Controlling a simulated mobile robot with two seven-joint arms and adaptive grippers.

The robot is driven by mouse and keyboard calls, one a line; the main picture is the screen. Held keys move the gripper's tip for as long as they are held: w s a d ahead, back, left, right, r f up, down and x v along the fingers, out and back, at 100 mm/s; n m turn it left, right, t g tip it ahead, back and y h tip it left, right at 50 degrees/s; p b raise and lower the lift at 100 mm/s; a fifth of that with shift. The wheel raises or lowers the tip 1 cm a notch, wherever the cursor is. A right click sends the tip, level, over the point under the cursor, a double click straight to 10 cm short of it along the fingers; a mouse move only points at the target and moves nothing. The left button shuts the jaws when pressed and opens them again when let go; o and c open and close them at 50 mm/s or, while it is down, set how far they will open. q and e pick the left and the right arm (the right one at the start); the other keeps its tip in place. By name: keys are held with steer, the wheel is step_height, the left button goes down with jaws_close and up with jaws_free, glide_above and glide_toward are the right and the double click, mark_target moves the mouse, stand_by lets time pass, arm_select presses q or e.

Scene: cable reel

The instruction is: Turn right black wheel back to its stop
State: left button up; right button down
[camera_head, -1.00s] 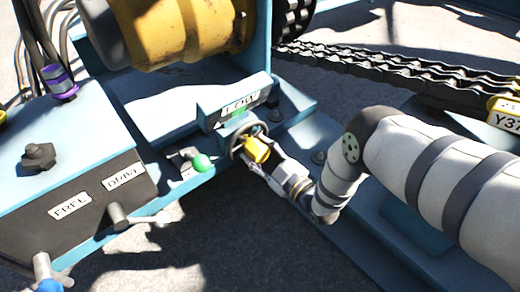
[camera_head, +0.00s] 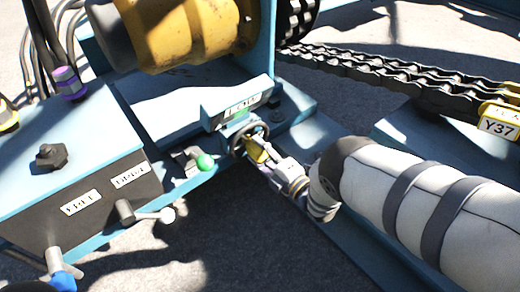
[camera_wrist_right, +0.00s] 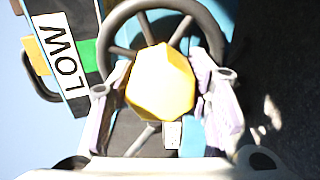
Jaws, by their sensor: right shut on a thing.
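The black wheel (camera_head: 236,141) is a small spoked handwheel below the LOW plate in the head view. In the right wrist view its dark rim (camera_wrist_right: 112,24) and spokes fill the upper middle. A yellow faceted knob (camera_wrist_right: 160,82) stands in front of the wheel's centre. My right gripper (camera_head: 262,156) is shut on this knob, with a finger on each side of it in the right wrist view. The fingers hide part of the wheel, and its stop cannot be made out. My left gripper is not in view.
A LOW label (camera_head: 243,104) sits just above the wheel. A control box (camera_head: 85,140) with a black knob and levers stands further left. Black chains (camera_head: 380,75) run at the upper right.

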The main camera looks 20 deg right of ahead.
steer(key=shift+d+n, duration=0.15)
steer(key=shift+n, duration=0.45)
steer(key=c, duration=0.9)
jaws_free()
steer(key=shift+o, duration=0.2)
steer(key=v, duration=1.2)
steer(key=shift+r, duration=0.1)
